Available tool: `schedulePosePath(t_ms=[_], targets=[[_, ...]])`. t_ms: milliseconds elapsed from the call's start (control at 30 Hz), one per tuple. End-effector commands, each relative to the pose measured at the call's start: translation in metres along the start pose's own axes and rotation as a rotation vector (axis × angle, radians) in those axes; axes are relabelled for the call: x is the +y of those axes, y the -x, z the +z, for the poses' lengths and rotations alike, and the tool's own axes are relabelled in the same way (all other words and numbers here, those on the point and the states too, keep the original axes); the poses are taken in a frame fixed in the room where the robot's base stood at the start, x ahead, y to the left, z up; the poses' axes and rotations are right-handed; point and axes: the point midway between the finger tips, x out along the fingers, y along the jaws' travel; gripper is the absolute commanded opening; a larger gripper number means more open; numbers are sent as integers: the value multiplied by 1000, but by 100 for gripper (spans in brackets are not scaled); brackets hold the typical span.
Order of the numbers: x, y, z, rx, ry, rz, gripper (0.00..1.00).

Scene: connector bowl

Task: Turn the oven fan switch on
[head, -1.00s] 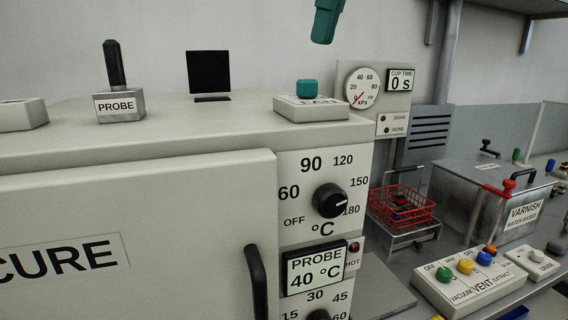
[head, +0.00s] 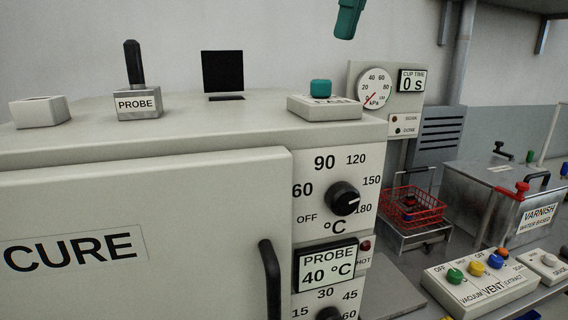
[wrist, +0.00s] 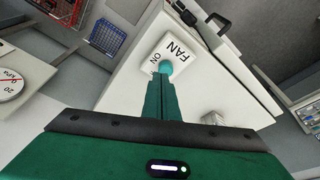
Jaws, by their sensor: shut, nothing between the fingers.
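The fan switch box (head: 325,108) is a low white block on top of the oven, near its right end, with a teal knob (head: 320,87) on it. In the wrist view its plate (wrist: 181,42) reads FAN and ON, and part of the teal knob (wrist: 166,68) shows just beyond my fingertips. My gripper (head: 347,34) is green, with its fingers shut and empty. In the head view it hangs above and slightly right of the switch, with a clear gap. In the wrist view my gripper (wrist: 168,80) overlaps the knob's near side; contact cannot be told there.
The oven top (head: 200,130) also holds a PROBE lever block (head: 137,104) and a small white block (head: 40,112). The oven front has a temperature dial (head: 343,197) and a door handle (head: 270,280). A pressure gauge (head: 376,88) stands behind at the right.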

Motion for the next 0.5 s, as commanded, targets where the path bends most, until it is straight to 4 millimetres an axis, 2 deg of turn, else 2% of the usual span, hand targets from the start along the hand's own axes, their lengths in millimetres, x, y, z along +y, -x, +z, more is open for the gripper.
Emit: schedulePosePath(t_ms=[267, 500], targets=[[2, -5, 5, -9, -9, -2, 0], [2, -30, 12, -8, -5, -2, 0]])
